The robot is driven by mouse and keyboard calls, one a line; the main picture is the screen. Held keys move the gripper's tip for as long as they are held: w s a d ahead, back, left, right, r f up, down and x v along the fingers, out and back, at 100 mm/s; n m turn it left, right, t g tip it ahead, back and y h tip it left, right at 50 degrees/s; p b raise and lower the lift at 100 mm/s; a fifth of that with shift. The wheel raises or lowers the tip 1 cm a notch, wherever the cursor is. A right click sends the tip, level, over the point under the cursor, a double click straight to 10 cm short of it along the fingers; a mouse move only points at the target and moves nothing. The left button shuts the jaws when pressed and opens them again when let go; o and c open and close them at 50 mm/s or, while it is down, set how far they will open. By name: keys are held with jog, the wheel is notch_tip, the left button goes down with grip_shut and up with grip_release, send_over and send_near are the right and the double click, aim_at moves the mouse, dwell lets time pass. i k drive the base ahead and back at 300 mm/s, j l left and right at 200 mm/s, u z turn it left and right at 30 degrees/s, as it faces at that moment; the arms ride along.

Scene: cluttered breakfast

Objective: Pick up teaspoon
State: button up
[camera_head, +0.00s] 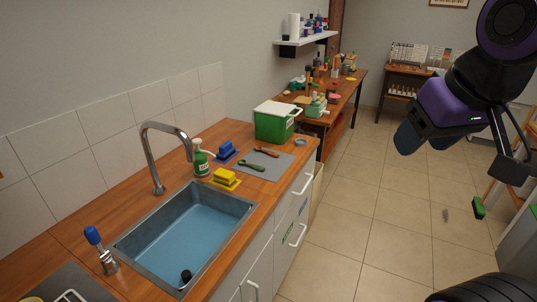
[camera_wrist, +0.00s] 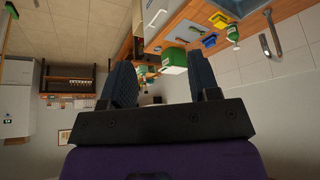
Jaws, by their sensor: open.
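I cannot make out a teaspoon for certain in either view. On the grey mat (camera_head: 262,169) right of the sink lie a dark green handled item (camera_head: 251,165) and an orange-red handled item (camera_head: 267,152); both are too small to name surely. My gripper (camera_head: 424,144) is raised at the right of the head view, in front of the tiled floor and well away from the counter. In the wrist view my gripper (camera_wrist: 162,80) has its two dark fingers apart, with nothing between them. The wrist view is upside down.
The sink (camera_head: 187,236) with its tall tap (camera_head: 152,160) fills the counter's middle. A green box (camera_head: 273,125), a green bottle (camera_head: 200,160), a blue item (camera_head: 225,151) and a yellow item (camera_head: 225,179) stand near the mat. A green item (camera_head: 478,208) shows at right. The floor aisle is mostly clear.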

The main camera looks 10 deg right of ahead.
aim_at(257, 149)
jog(key=i+l+u, duration=0.1)
jog(key=u, duration=0.35)
jog(key=l+u, duration=0.15)
jog(key=u, duration=0.3)
jog(key=i+l+u, duration=0.15)
jog(key=l, duration=0.35)
jog(key=i+l+u, duration=0.2)
jog(key=l, duration=0.3)
jog(key=l+u, duration=0.15)
jog(key=l, duration=0.4)
jog(key=i+l+u, duration=0.2)
jog(key=l, duration=1.05)
jog(key=k, duration=0.05)
